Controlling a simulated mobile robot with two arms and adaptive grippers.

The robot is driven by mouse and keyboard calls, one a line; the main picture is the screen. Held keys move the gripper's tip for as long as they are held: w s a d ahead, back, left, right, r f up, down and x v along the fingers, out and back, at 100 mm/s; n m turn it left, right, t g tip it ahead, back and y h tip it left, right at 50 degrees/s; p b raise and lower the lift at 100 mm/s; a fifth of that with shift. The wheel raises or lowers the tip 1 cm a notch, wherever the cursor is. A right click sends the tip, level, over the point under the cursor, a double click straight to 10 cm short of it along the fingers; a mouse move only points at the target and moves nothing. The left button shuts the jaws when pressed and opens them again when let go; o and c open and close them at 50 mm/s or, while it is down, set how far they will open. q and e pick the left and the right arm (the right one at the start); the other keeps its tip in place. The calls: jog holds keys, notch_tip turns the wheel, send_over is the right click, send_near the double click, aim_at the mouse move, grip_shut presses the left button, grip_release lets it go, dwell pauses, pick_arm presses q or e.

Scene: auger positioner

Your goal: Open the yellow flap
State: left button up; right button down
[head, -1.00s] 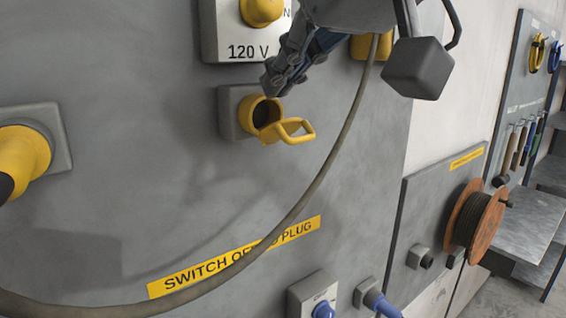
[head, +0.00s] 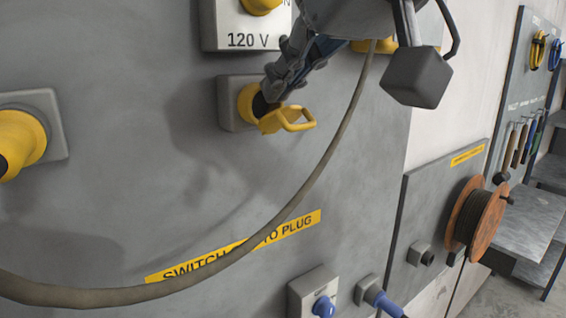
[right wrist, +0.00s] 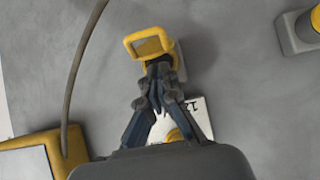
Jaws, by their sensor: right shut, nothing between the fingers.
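The yellow flap (head: 284,119), with a loop handle, stands out from the yellow socket ring (head: 245,104) on a small grey box on the wall. It also shows in the right wrist view (right wrist: 149,45), beyond my fingertips. My right gripper (head: 272,97) comes from above, shut and empty. Its fingertips are at the socket mouth, between ring and flap, and hide most of the opening. They seem to touch the flap's inner side, but I cannot be sure. My left gripper is not in view.
A grey cable (head: 320,178) hangs in a curve right of and below the flap. The 120 V box (head: 240,35) is just above. A large yellow plug (head: 20,140) sits at left. A cable reel (head: 478,218) is at right. The wall directly below the flap is clear.

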aim_at(284, 122)
jog(key=shift+f+b, duration=1.5)
jog(key=shift+f, duration=0.8)
jog(key=shift+r, duration=0.15)
jog(key=s+d, duration=0.4)
jog(key=s, duration=0.2)
jog(key=shift+s+d+b, duration=0.3)
jog(key=shift+d+b, duration=0.05)
jog(key=shift+d, duration=0.05)
